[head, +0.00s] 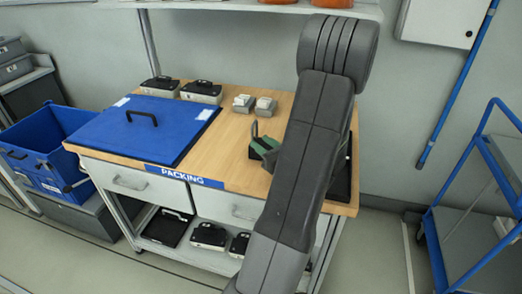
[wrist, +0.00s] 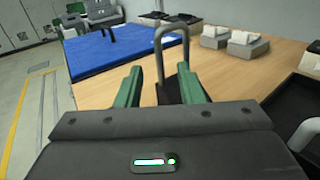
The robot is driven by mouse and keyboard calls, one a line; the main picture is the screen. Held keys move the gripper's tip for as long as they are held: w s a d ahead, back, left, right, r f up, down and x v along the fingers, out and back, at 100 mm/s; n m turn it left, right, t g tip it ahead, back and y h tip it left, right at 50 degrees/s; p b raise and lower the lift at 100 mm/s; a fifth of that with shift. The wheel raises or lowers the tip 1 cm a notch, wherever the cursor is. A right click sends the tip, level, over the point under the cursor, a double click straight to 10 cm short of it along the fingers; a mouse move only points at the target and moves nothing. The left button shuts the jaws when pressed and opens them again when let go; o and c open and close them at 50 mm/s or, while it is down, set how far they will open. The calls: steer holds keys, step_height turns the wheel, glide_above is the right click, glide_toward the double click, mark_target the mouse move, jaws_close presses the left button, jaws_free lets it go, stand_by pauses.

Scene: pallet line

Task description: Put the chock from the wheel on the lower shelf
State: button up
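My gripper (wrist: 160,88) is above the packing table top, its two green fingers apart. A dark block with a grey loop handle (wrist: 172,42), possibly the chock, shows between and beyond the fingers. A gap shows at its left; whether it touches the right finger is unclear. In the head view the loop (head: 254,129) stands beside a green finger (head: 265,146), and my arm hides much of this spot. The table's lower shelf (head: 184,243) holds a black tray (head: 166,228) and dark devices (head: 208,236). I cannot make out a wheel with a chock.
A blue board (head: 150,125) with a handle covers the table's left side. Two small grey boxes (head: 264,106) and black-and-white devices (head: 202,91) stand behind. A blue crate (head: 45,150) is at left, a blue trolley (head: 440,250) at right. Open floor lies in front.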

steer(key=shift+f, duration=0.65)
steer(key=shift+w+a+f, duration=0.1)
steer(key=shift+w+f, duration=0.05)
steer(key=shift+p+x, duration=0.7)
steer(key=shift+x, duration=2.9)
steer(key=shift+c, duration=0.4)
jaws_close()
